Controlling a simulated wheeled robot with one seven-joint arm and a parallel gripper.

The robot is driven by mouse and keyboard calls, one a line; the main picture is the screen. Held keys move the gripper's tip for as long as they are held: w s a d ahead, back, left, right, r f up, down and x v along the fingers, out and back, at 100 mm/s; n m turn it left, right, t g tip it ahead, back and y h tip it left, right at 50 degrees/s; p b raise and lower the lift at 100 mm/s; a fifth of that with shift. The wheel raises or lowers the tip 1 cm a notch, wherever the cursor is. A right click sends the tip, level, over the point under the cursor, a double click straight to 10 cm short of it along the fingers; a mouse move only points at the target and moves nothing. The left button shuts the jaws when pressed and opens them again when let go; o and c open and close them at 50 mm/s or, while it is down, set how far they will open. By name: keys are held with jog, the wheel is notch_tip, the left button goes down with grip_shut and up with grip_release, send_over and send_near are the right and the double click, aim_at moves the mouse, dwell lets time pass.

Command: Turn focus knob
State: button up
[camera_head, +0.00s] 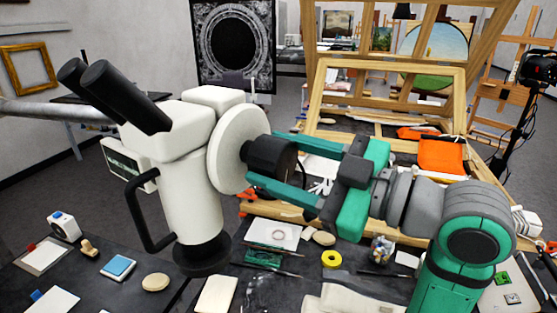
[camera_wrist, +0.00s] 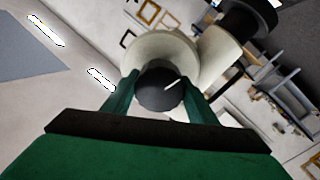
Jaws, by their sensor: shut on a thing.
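The white microscope (camera_head: 193,205) stands over the dark workbench in the head view, with black eyepieces at its upper left. Its black focus knob (camera_head: 272,158) sticks out to the right from a round white disc (camera_head: 238,150). My green gripper (camera_head: 283,163) reaches in from the right, with one finger above the knob and one below, shut on it. In the wrist view the dark round knob (camera_wrist: 160,88) sits between the two green fingers, and a short white line shows on its face. The knob's far side is hidden.
A yellow tape roll (camera_head: 332,259), papers and small tools lie on the bench under my arm. An orange cloth (camera_head: 441,156) and wooden frames (camera_head: 390,95) stand behind my arm. A blue-topped box (camera_head: 118,267) and several small items lie at the lower left.

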jog(key=shift+m, duration=1.4)
jog(key=o, duration=1.1)
jog(key=shift+c, duration=0.2)
jog(key=v, duration=1)
jog(key=shift+s+d, duration=0.2)
jog(key=shift+d, duration=0.15)
